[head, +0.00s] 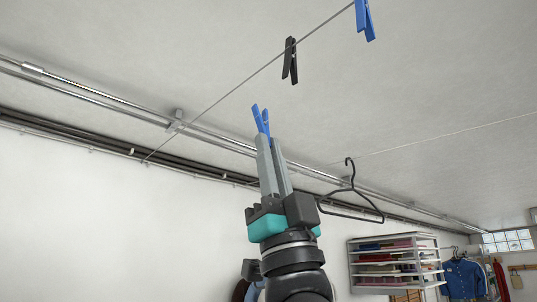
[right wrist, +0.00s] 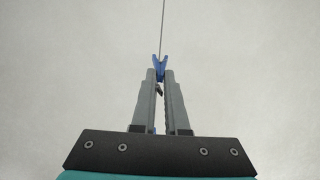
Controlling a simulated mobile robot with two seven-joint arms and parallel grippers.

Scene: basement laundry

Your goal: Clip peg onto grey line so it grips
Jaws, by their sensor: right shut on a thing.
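My right gripper (head: 262,140) points up at the ceiling and is shut on a blue peg (head: 261,118). The peg sticks out beyond the fingertips, its two prongs spread in a narrow V. The grey line (head: 226,95) slants up to the right; in the head view the peg's tips appear below it, with a gap. In the right wrist view the line (right wrist: 163,25) runs down the picture to the held peg (right wrist: 160,68), which overlaps it. I cannot tell there whether they touch. My left gripper is out of view.
A black peg (head: 290,61) and another blue peg (head: 365,20) hang on the grey line to the right. A paler line (head: 440,136) crosses at right, near a black hanger (head: 350,190). Metal pipes (head: 110,100) run along the wall top. A shelf (head: 395,262) stands lower right.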

